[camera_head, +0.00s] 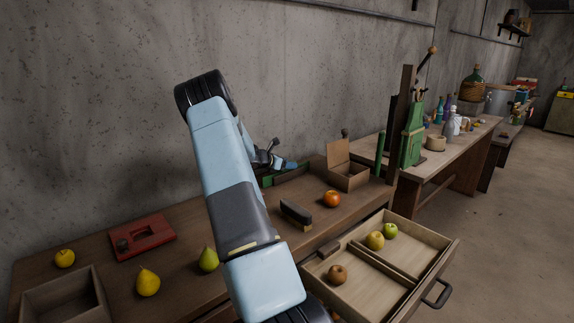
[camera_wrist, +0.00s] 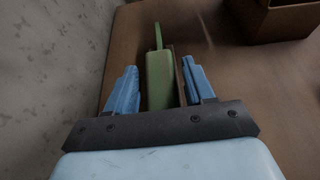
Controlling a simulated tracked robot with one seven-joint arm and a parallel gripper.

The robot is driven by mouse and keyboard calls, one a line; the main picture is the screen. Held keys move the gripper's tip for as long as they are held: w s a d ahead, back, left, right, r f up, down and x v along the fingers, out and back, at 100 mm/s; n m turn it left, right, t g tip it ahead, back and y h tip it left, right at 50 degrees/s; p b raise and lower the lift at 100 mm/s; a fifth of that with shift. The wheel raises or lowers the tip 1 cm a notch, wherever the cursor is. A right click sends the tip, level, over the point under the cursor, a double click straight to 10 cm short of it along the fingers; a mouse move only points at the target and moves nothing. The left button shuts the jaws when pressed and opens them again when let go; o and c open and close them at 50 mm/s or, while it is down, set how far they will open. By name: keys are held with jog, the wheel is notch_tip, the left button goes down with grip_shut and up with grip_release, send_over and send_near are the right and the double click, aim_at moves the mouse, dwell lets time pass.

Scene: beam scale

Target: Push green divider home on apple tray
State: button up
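In the head view my gripper (camera_head: 284,163) is over the back of the wooden bench, near the wall and partly hidden by my arm. A long, low green piece (camera_head: 292,174) lies just beyond and below it. In the wrist view a green piece (camera_wrist: 158,78) with a thin upright end lies between the two blue fingers of my gripper (camera_wrist: 160,85). The fingers are apart, with narrow gaps showing on both sides. I cannot tell for certain that this piece is the divider. An open drawer-like wooden tray (camera_head: 437,268) at lower right holds several fruits.
A cardboard box (camera_head: 347,178) stands right of my gripper. A dark brush (camera_head: 296,213), an orange-red fruit (camera_head: 332,199), a red block (camera_head: 142,238), pears (camera_head: 148,282) and an open wooden box (camera_head: 62,298) are on the bench. The concrete wall (camera_head: 120,120) is close behind.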

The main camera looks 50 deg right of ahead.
jog(key=shift+o, duration=0.8)
jog(key=shift+f, duration=0.1)
jog(key=s+r+v, duration=0.1)
jog(key=v, duration=1.3)
jog(key=s+a+r+m+t+y, duration=0.2)
jog(key=s+a+r+m+y, duration=0.35)
jog(key=a, duration=0.75)
jog(key=s+a+r+m+t+y, duration=0.1)
jog(key=s+a+r+m+y, duration=0.1)
jog(key=s+a+r+m, duration=0.85)
jog(key=s+a+r+t+y, duration=0.1)
jog(key=s+a+t+y, duration=0.1)
jog(key=s+a, duration=0.6)
jog(key=s+a+r+t+y, duration=0.1)
jog(key=s+a+y, duration=0.3)
jog(key=s+a, duration=0.5)
jog(key=a+t, duration=0.1)
jog(key=a, duration=0.6)
jog(key=shift+a+m, duration=0.3)
jog(key=shift+m, duration=0.1)
